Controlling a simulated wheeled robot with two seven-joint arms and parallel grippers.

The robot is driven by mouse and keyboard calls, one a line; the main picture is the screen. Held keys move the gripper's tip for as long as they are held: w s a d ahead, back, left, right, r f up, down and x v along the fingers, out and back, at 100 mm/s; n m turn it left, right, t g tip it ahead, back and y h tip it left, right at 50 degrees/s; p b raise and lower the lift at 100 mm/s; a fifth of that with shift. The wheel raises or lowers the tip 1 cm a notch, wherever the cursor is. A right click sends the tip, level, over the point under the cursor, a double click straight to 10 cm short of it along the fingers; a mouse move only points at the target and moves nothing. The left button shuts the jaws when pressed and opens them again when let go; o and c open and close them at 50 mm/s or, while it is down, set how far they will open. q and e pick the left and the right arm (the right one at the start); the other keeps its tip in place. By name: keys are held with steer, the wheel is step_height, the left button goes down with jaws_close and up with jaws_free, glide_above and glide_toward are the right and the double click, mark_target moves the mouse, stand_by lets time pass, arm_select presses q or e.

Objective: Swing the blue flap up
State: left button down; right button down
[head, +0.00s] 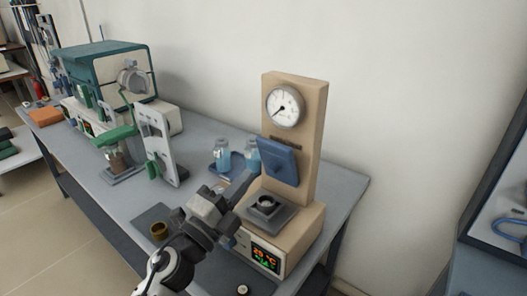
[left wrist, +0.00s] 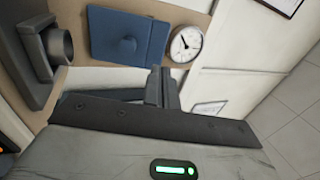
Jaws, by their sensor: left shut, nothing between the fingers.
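The blue flap (head: 279,162) is a square plate with a small raised tab, on the front of the beige column below the dial. It looks slightly tilted out from the column. It also shows in the left wrist view (left wrist: 108,40), upper middle. My left gripper (head: 244,184) is shut and empty. Its fingertips are just left of and below the flap in the head view. In the left wrist view the shut fingers (left wrist: 161,80) point at the area beside the flap's edge; I cannot tell whether they touch it. My right gripper is in neither view.
Below the flap is a dark square stand with a round cup (head: 267,203), above a lit display (head: 266,256). A round dial (head: 285,106) is above the flap. A brass cup (head: 159,231) stands on a dark mat to the left.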

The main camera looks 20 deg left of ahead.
mark_target(271, 146)
arm_select(q)
steer(key=p+x, duration=0.1)
steer(key=x, duration=0.5)
steer(key=shift+r, duration=0.1)
steer(key=shift+w+d, duration=0.15)
steer(key=shift+w, duration=0.3)
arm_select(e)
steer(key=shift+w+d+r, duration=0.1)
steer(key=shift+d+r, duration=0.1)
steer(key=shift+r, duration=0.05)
arm_select(q)
steer(key=shift+r, duration=0.1)
steer(key=shift+w+d+r+p, duration=0.1)
steer(key=shift+w+r+p, duration=0.15)
steer(key=shift+p, duration=0.2)
steer(key=shift+w+d+r+p, duration=0.1)
steer(key=shift+w+r+p, duration=0.2)
steer(key=shift+w, duration=0.2)
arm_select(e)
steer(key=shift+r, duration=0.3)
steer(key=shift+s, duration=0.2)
